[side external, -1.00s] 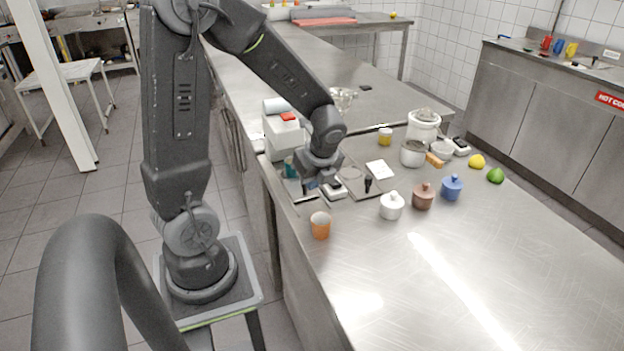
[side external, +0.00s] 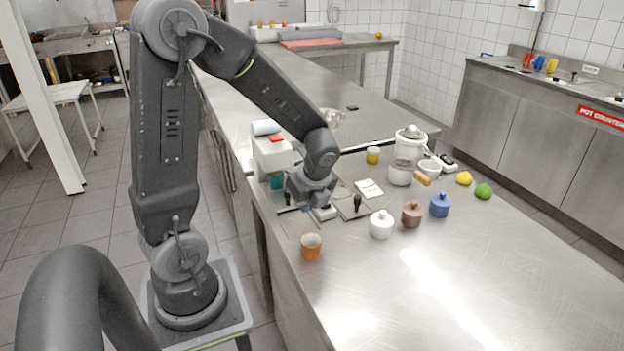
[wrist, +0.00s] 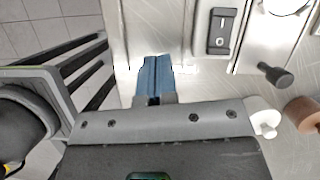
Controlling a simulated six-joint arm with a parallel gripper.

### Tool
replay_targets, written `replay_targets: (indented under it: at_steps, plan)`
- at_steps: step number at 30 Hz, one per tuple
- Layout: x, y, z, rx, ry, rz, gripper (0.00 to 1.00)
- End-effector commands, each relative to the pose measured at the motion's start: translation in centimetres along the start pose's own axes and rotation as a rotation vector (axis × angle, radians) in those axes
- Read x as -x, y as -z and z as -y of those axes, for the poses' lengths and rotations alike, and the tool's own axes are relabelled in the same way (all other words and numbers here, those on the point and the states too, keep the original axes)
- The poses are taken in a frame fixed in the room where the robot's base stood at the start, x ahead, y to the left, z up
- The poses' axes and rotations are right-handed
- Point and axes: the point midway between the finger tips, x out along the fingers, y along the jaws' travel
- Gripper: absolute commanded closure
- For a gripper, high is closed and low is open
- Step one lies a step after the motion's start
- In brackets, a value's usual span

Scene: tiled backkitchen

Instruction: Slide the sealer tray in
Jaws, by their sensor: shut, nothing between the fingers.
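The cup sealer (side external: 271,155) is a white machine with a red patch on top, at the left edge of the steel counter; a teal part shows below its head. The sealer tray (side external: 343,193) is a flat metal plate beside it, on the side towards the row of pots. A black knob (side external: 357,203) stands on its near end and also shows in the wrist view (wrist: 275,73). My gripper (side external: 305,208) is shut and empty, low in front of the sealer and left of the knob, apart from it. Its blue fingertips (wrist: 154,78) show in the wrist view.
A rocker switch (wrist: 222,30) sits between my fingers and the knob. An orange cup (side external: 311,247) stands at the near edge. White (side external: 381,224), brown (side external: 412,214) and blue (side external: 440,205) lidded pots stand to the right. The right foreground of the counter is clear.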

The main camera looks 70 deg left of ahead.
Motion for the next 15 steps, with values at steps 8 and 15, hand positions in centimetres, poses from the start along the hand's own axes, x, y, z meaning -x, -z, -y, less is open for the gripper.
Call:
replay_targets:
  at_steps: [8, 15]
  plan:
    - [6.4, 0.1, 0.1, 0.001, 0.007, 0.001, 1.0]
    - [9.5, 0.2, 0.0, -0.001, 0.002, 0.001, 1.0]
